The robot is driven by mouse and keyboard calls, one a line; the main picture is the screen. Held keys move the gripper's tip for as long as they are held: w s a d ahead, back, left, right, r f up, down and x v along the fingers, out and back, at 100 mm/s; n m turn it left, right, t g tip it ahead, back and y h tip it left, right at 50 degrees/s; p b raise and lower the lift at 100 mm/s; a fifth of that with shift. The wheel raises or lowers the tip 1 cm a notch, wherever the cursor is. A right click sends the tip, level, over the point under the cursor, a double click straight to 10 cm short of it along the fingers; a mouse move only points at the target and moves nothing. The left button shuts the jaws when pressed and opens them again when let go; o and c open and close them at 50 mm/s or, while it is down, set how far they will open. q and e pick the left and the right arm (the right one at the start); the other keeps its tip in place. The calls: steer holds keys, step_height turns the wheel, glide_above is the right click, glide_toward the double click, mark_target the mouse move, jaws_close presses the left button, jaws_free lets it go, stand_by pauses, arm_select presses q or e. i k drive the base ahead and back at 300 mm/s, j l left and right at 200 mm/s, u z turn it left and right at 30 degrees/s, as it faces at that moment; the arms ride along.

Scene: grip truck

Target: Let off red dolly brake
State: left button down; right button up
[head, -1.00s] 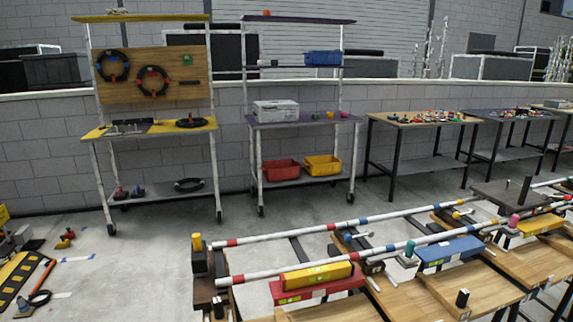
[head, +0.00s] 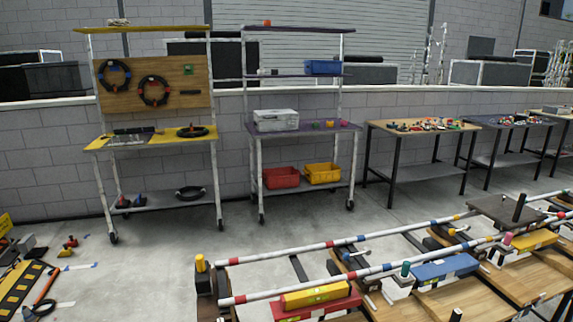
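A red block (head: 290,311) with a yellow spirit level (head: 317,295) on it is at the bottom of the view, beside the near striped rail (head: 350,278). I cannot tell whether this block belongs to the red dolly. No brake can be made out with certainty. A small lever with a blue part (head: 359,254) lies between the rails, and one with a yellow part (head: 457,231) is farther right. Neither of my grippers is in view.
The far striped rail (head: 300,247) runs parallel. A blue block (head: 445,268) and wooden boards (head: 485,292) lie to the right. A yellow shelf cart (head: 100,142) and a purple one (head: 340,127) stand behind. Open floor (head: 140,270) is at left; clutter (head: 28,280) lies beyond it.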

mark_target(560, 215)
steer(key=z, duration=1.55)
steer(key=u, duration=0.4)
steer(key=i+l+u, duration=0.25)
steer(key=u, duration=0.15)
steer(key=i+l+u, duration=0.15)
steer(key=l+u, duration=0.2)
steer(key=i+l+u, duration=0.15)
steer(key=l+u, duration=0.25)
steer(key=j, duration=0.1)
